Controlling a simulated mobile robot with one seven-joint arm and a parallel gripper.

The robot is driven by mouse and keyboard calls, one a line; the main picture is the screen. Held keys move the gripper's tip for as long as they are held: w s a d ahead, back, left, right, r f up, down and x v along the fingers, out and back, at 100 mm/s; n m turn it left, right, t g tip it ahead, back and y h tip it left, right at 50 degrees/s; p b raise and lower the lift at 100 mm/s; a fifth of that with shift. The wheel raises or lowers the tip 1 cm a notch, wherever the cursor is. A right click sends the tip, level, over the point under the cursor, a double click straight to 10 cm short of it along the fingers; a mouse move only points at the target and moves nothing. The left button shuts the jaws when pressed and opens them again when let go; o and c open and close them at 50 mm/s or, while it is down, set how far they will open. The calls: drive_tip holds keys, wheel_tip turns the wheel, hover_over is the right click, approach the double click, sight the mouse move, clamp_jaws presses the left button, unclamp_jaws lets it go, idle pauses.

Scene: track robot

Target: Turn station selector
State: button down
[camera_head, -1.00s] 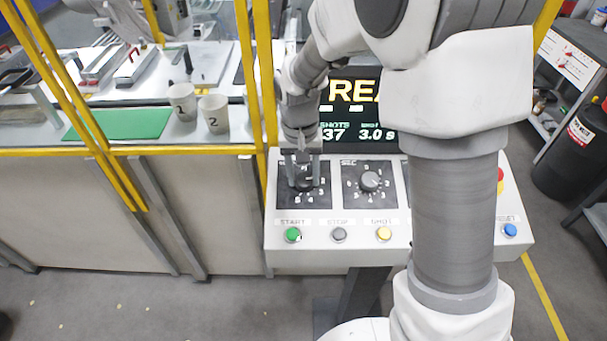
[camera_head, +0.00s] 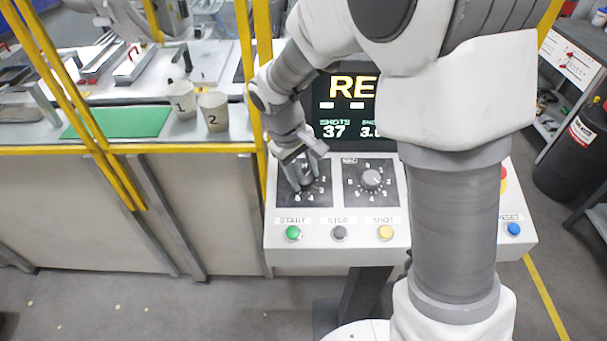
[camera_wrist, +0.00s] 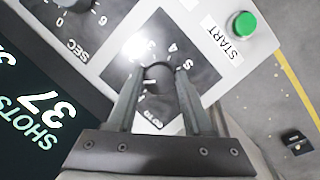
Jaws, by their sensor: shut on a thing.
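The station selector is the left dial on the control panel, a dark knob (camera_wrist: 158,72) on a black numbered plate (camera_head: 320,200). My gripper (camera_head: 305,178) reaches down onto this knob and is shut on it, with the hand tilted. In the wrist view the two fingers (camera_wrist: 158,90) stand on either side of the knob. The fingers hide part of the knob and some numbers, so its pointer position cannot be read.
A second dial (camera_head: 370,179) marked SEC sits to the right. Green (camera_head: 293,233), grey (camera_head: 339,233) and yellow (camera_head: 386,233) buttons line the panel's front, with a blue button (camera_head: 513,229) further right. A screen (camera_head: 345,112) stands behind. Yellow posts rise at the left.

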drive_tip(key=n+t, duration=0.1)
drive_tip(key=n, duration=0.3)
drive_tip(key=shift+h+b, duration=0.3)
drive_tip(key=shift+b, duration=0.05)
drive_tip(key=shift+n+t, duration=0.4)
drive_tip(key=shift+n, duration=1.3)
drive_tip(key=shift+c, duration=1.5)
unclamp_jaws()
drive_tip(key=shift+s, duration=0.1)
drive_tip(key=v, duration=1.7)
drive_tip(key=shift+a+r+p, duration=0.15)
drive_tip(key=shift+r+p, duration=0.05)
drive_tip(key=shift+p, duration=0.1)
